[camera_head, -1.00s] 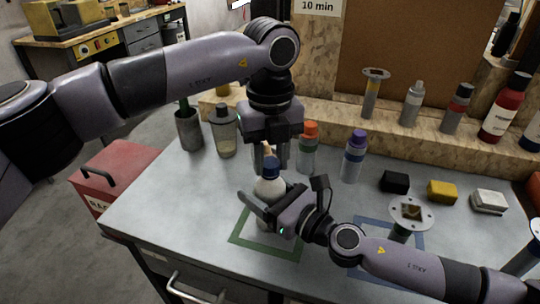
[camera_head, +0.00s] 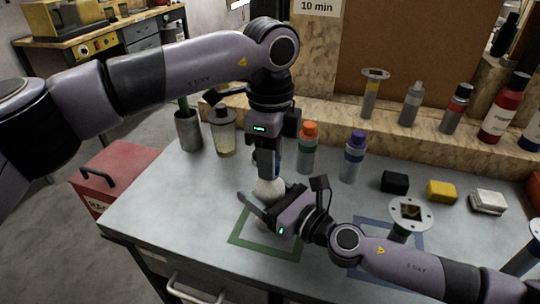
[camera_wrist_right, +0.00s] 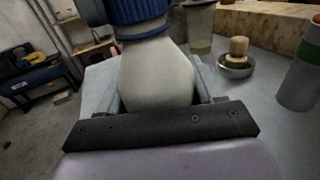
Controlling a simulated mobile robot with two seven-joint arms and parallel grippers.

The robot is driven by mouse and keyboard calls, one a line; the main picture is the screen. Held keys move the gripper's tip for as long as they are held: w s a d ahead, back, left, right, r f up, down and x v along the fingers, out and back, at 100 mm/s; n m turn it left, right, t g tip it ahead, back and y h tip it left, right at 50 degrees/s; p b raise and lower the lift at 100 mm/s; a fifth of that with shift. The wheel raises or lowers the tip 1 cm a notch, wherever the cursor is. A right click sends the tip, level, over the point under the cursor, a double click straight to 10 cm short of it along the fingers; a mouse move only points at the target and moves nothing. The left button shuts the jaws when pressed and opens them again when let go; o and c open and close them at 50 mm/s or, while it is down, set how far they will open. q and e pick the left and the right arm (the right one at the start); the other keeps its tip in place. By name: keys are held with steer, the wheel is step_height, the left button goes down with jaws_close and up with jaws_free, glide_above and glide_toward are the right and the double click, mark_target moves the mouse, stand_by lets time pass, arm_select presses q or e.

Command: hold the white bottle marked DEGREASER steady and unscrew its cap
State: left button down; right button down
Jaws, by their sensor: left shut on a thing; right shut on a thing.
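The white bottle (camera_head: 270,187) stands upright at the green square outline on the bench. In the right wrist view its pale body (camera_wrist_right: 155,75) fills the middle, with a ribbed dark blue cap (camera_wrist_right: 138,11) on top. My right gripper (camera_head: 268,212) comes from the right and is shut around the bottle's body. My left gripper (camera_head: 268,168) points down from above and is shut on the cap, which its fingers mostly hide in the head view. The DEGREASER marking is not readable in either view.
An orange-capped bottle (camera_head: 307,148) and a purple-capped bottle (camera_head: 353,158) stand close on the right. A jar (camera_head: 223,135) and a grey cup (camera_head: 188,130) stand at the back left. Black (camera_head: 395,182) and yellow (camera_head: 441,191) blocks lie at right. The bench's front left is clear.

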arm_select(q)
steer(key=shift+r, duration=0.1)
stand_by(0.3)
steer(key=shift+r, duration=1)
steer(key=shift+r, duration=2)
arm_select(e)
steer(key=shift+c, duration=0.4)
jaws_free()
